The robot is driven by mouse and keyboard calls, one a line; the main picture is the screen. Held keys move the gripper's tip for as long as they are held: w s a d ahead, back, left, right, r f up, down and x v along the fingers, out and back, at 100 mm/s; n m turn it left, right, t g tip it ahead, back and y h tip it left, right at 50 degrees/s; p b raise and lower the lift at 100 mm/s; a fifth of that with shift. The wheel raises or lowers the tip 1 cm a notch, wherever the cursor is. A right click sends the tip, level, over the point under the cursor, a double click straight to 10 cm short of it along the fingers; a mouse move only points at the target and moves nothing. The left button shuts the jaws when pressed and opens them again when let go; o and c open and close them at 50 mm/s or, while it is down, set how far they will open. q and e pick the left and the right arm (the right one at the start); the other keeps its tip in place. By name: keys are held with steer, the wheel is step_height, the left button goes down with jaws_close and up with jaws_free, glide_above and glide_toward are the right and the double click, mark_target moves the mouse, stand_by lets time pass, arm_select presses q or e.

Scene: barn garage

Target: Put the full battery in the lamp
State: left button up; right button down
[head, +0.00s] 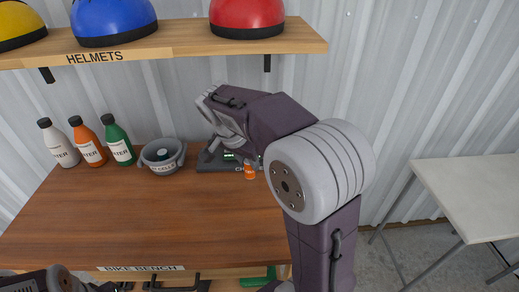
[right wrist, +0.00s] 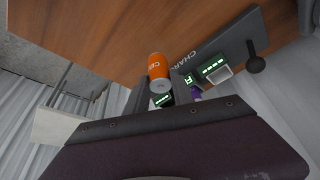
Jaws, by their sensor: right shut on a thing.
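My right gripper (head: 229,152) is low over the dark charger (head: 205,166) at the back of the bench. In the right wrist view its fingers (right wrist: 160,90) are shut on a dark battery (right wrist: 163,99) with a green lit display, mostly hidden. The charger (right wrist: 235,45) shows there with further green lit displays (right wrist: 214,68) beside the fingers. A small orange cylinder (head: 250,172) stands in front of the charger; it also shows in the right wrist view (right wrist: 158,68). I cannot make out the lamp. My left gripper is not clearly in view; only its arm shows at the bottom left.
A grey bowl (head: 162,157) labelled for cells stands left of the charger. White, orange (head: 88,146) and green bottles stand at the back left. A helmet shelf (head: 180,42) hangs above. The front of the wooden bench (head: 130,220) is clear. A pale table (head: 470,195) is at right.

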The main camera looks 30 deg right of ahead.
steer(key=shift+s+a, duration=0.35)
steer(key=shift+a, duration=0.3)
steer(key=shift+r, duration=0.15)
step_height(320, 180, up, 5)
steer(key=p, duration=0.4)
steer(key=shift+f, duration=0.2)
stand_by(0.5)
